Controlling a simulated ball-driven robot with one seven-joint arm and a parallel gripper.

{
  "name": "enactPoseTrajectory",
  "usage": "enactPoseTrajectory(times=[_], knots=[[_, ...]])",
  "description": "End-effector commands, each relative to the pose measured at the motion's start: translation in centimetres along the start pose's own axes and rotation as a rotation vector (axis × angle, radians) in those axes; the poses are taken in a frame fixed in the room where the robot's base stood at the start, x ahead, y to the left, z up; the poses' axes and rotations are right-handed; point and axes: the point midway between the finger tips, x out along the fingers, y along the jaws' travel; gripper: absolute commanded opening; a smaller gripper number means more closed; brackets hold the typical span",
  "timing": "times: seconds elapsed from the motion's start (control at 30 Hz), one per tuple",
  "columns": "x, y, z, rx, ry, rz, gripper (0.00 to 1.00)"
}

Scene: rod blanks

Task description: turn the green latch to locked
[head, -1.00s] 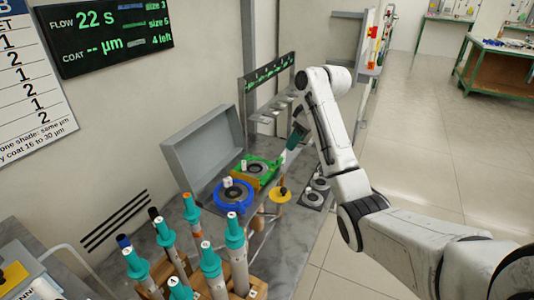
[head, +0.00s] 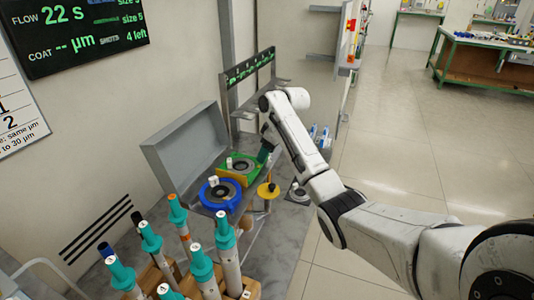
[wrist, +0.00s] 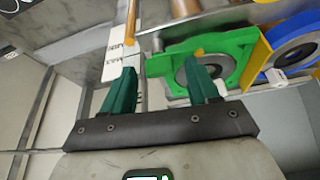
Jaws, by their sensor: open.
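The green latch fixture (head: 253,177) is a green plate around a dark round disc, next to a blue ring (head: 205,197) on the bench. In the wrist view the green plate (wrist: 241,42) fills the upper middle, with a small yellow piece at its edge. I cannot tell the latch's turned position. My gripper (head: 266,152) is at the right far side of the green plate. In the wrist view my gripper (wrist: 160,82) has its green fingers wide apart with nothing held. Its right finger overlaps the plate and hides part of the disc.
A grey open lid (head: 183,143) stands behind the fixtures. A yellow disc (head: 268,190) stands to their right. Several teal-capped rods (head: 202,268) stand in wooden blocks at the front. A sign with green marks (head: 250,67) hangs above. Open floor (head: 400,150) lies to the right.

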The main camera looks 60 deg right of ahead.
Motion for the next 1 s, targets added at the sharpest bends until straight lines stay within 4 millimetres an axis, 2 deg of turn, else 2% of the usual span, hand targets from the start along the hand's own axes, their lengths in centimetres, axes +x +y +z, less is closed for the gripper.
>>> enactPoseTrajectory(times=[0.33, 0.9, 1.0], knots=[[0.32, -0.01, -0.01, 0.0, 0.001, 0.0, 0.59], [0.3, -0.01, 0.0, 0.0, 0.0, 0.0, 0.04], [0.28, -0.02, -0.02, 0.002, 0.0, 0.0, 0.04]])
